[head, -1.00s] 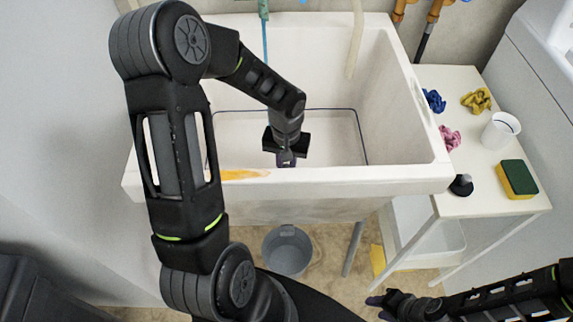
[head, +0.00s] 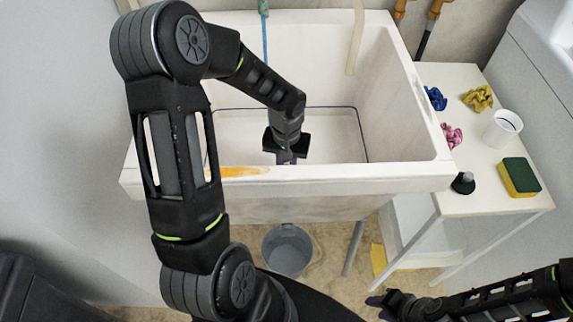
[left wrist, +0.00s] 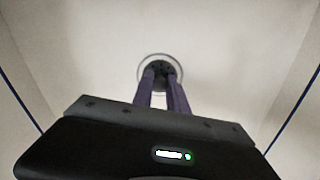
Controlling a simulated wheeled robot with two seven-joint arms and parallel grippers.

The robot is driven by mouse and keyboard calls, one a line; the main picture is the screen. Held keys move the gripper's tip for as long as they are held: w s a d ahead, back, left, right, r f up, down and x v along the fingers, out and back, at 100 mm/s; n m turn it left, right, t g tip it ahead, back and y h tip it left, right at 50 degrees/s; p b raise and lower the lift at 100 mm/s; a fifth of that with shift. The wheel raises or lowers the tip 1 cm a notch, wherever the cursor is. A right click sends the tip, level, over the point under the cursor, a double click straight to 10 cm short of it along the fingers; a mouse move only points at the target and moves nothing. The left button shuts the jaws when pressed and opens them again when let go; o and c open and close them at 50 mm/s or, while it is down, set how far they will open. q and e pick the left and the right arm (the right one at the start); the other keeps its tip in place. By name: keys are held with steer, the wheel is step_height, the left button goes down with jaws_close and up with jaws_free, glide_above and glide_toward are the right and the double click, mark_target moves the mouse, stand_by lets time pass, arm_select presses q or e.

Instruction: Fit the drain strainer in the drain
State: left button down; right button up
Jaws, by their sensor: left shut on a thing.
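My left gripper (head: 287,160) reaches down into the white sink (head: 395,100), its fingertips partly hidden behind the front rim in the head view. In the left wrist view its two purple fingers (left wrist: 162,92) are shut on a small dark round piece, the drain strainer (left wrist: 160,72). The pale ring of the drain (left wrist: 143,62) shows around the strainer at the sink's bottom. I cannot tell whether the strainer is seated or just above the opening. My right gripper (head: 384,302) is low at the bottom right, away from the sink; its jaw opening is unclear.
A white side table (head: 470,205) right of the sink holds crumpled cloths (head: 451,136), a white cup (head: 502,128), a green-and-yellow sponge (head: 519,178) and a small black item (head: 463,183). A grey bucket (head: 287,250) stands under the sink.

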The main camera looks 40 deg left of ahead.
arm_select(q)
steer(key=shift+f, duration=0.25)
steer(key=c, duration=1.2)
jaws_free()
steer(key=shift+c, duration=0.2)
steer(key=shift+r+p, duration=0.35)
steer(key=shift+r, duration=3.55)
